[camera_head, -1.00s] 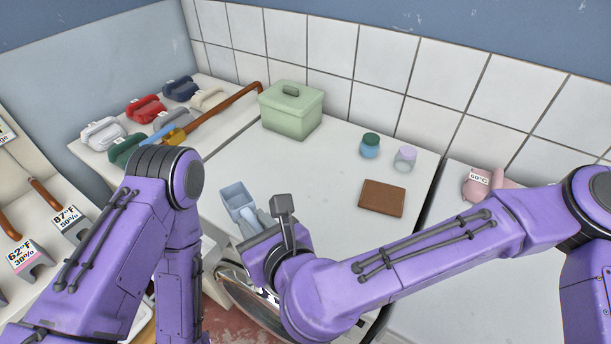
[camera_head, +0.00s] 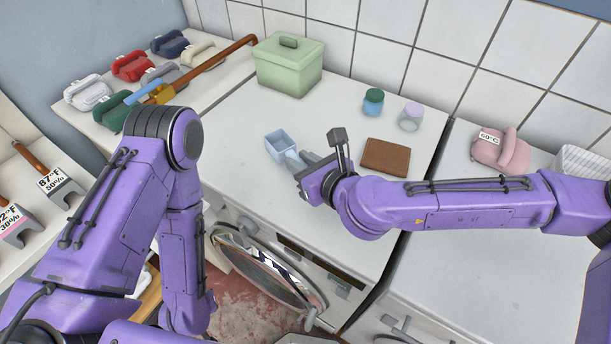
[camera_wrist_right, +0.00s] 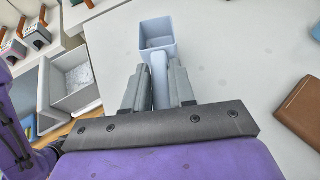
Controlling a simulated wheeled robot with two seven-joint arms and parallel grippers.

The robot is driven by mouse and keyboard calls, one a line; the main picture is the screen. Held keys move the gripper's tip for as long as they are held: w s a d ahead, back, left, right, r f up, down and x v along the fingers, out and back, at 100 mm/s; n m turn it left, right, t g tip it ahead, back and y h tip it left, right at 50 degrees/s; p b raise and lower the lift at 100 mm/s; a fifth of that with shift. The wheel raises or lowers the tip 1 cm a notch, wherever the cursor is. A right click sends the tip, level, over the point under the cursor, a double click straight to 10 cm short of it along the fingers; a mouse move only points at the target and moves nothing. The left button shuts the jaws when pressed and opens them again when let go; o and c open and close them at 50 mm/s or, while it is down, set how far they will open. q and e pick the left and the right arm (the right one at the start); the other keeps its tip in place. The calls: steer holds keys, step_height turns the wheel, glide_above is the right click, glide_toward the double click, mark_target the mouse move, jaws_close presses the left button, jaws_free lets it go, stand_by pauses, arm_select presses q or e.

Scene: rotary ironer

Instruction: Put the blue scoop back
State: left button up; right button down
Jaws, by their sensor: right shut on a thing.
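The blue scoop (camera_head: 281,144) is a pale blue, open box-shaped scoop with a handle. It is over the white top of the middle machine (camera_head: 235,125) in the head view. My right gripper (camera_head: 302,161) is shut on its handle. In the right wrist view the scoop (camera_wrist_right: 157,33) points away from me, with its handle between the two fingers (camera_wrist_right: 158,90). The scoop looks empty. I cannot tell whether it touches the top. My left arm comes in at the left, but its gripper is not in view.
A green lidded box (camera_head: 289,68), two small jars (camera_head: 373,101) and a brown wallet-like item (camera_head: 386,156) stand on the same top. Several coloured irons (camera_head: 131,66) are at the left. A grey bin with white contents (camera_wrist_right: 76,80) shows in the wrist view. A round door (camera_head: 265,270) hangs open below.

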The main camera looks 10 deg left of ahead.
steer(key=f+b, duration=0.2)
steer(key=f, duration=0.1)
steer(key=w+f, duration=0.1)
steer(key=shift+d+f+b, duration=0.35)
steer(key=shift+b, duration=0.05)
steer(key=shift+r, duration=0.15)
steer(key=shift+s+f, duration=0.1)
steer(key=shift+f, duration=0.1)
steer(key=c, duration=1.1)
jaws_free()
steer(key=shift+r, duration=0.1)
steer(key=shift+o, duration=0.8)
steer(key=shift+r, duration=0.15)
steer(key=v, duration=0.4)
steer(key=shift+s+d+r+b, duration=0.1)
steer(key=shift+d+b, duration=0.1)
steer(key=shift+b, duration=0.2)
steer(key=shift+s+d+r+p, duration=0.8)
steer(key=shift+r+p, duration=0.1)
steer(key=shift+r, duration=0.05)
steer(key=p+v, duration=0.4)
steer(key=p, duration=0.5)
steer(key=shift+s+d+f+p, duration=0.1)
steer(key=shift+s+d+p, duration=0.2)
steer(key=shift+p, duration=0.45)
steer(key=shift+s+f, duration=0.1)
